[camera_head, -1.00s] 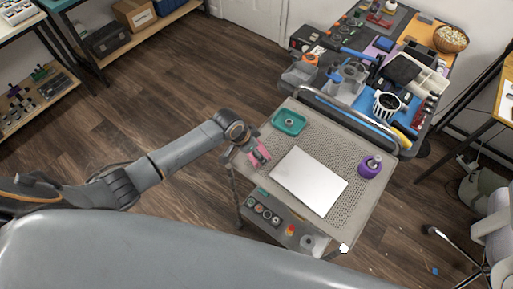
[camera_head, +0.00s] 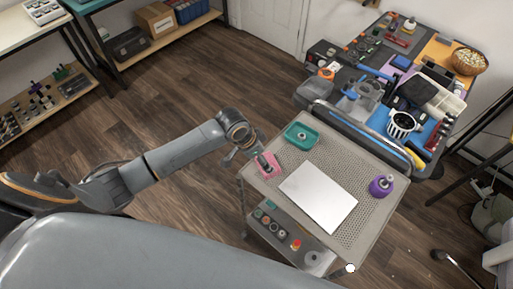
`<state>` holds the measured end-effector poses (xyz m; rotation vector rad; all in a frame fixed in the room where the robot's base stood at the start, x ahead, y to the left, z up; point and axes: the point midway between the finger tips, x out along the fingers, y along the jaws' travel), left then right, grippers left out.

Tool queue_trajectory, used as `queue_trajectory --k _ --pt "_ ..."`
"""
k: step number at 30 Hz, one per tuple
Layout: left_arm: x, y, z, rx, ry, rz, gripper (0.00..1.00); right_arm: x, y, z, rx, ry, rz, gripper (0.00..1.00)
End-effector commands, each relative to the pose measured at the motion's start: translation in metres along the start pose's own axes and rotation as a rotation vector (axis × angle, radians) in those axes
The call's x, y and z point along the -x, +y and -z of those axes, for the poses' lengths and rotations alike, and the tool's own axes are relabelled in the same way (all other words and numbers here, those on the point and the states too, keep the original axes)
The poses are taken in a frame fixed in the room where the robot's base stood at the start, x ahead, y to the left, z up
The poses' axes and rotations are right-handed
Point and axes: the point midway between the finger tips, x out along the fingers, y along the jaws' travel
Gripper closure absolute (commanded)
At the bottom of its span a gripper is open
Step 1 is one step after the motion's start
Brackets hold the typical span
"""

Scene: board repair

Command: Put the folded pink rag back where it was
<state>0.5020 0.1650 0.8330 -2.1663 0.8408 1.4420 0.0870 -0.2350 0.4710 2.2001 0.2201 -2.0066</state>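The pink rag (camera_head: 273,170) lies at the left corner of the perforated top of the grey cart (camera_head: 345,226). My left gripper (camera_head: 248,157) is at that corner, low over the cart's edge. Its fingers look spread apart, one outside the edge and a dark one over the rag, covering part of it. Whether that finger touches the rag is too small to tell. My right gripper is out of view.
A teal tray (camera_head: 311,142), a white flat panel (camera_head: 318,197) and a purple bottle (camera_head: 381,186) stand on the cart top. A lower shelf (camera_head: 283,242) holds small parts. A crowded workbench (camera_head: 340,67) adjoins behind. Floor at left is clear.

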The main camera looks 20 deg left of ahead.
Motion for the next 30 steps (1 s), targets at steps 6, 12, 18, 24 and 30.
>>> queue_trajectory --k 6,12,18,24,30 --pt "0.042 0.0 -0.001 -0.001 0.0 0.001 0.0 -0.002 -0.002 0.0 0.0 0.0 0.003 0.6" --pt "0.06 0.0 0.0 0.001 0.0 0.0 0.0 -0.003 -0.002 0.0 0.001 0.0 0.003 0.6" --pt "0.063 0.0 0.0 0.001 -0.001 -0.001 0.0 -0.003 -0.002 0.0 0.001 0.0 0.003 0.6" --pt "0.063 0.0 0.0 0.001 -0.001 -0.001 0.0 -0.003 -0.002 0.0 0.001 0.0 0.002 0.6" --pt "0.062 0.001 0.0 0.001 0.0 -0.002 0.0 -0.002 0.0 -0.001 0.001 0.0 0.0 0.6"
